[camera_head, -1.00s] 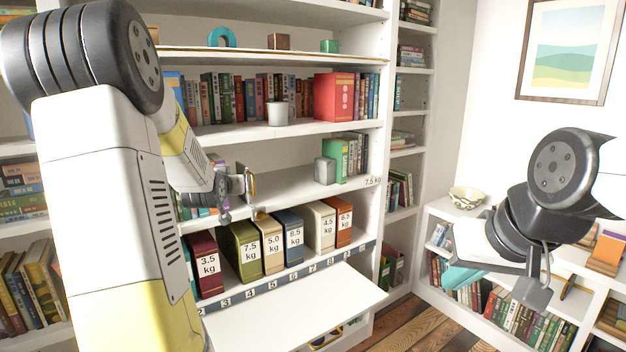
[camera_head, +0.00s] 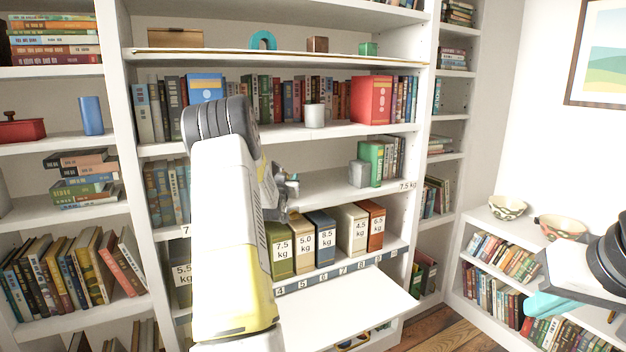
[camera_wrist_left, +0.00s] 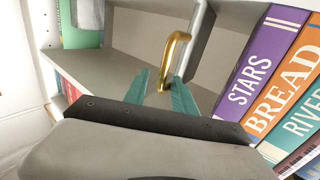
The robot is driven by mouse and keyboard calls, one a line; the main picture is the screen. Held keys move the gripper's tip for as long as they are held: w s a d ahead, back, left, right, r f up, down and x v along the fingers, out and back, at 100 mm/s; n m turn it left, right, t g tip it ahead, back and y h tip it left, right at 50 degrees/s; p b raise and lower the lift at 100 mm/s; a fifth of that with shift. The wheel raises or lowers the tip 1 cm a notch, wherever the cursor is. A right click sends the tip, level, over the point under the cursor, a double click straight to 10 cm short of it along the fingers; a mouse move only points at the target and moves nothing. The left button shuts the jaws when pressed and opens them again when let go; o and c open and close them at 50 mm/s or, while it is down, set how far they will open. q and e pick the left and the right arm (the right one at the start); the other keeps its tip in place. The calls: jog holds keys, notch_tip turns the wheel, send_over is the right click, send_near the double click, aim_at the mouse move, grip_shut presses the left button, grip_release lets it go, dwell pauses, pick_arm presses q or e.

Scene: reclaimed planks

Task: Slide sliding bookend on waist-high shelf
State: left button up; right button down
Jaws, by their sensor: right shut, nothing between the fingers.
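The sliding bookend (camera_wrist_left: 203,42) shows in the left wrist view as a pale grey upright panel with a brass handle (camera_wrist_left: 172,50). It stands beside several upright books on the shelf. My left gripper (camera_wrist_left: 163,88) has its two teal fingers apart, with the lower end of the handle between their tips. I cannot tell whether they touch it. In the head view my left gripper (camera_head: 288,186) is at the waist-high shelf (camera_head: 325,190), and my left arm hides most of the bookend. My right gripper (camera_head: 540,304) is shut and empty at the far right, partly cut off.
A grey block (camera_head: 359,173) stands against a green book (camera_head: 371,165) further right on the same shelf, with bare shelf to its left. Weight-labelled boxes (camera_head: 326,240) stand on the shelf below. A white board (camera_head: 345,300) juts out underneath. Bowls (camera_head: 507,208) stand on the right low bookcase.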

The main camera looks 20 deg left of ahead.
pick_arm(q)
jog(key=shift+w, duration=0.1)
grip_shut()
dwell(1.4)
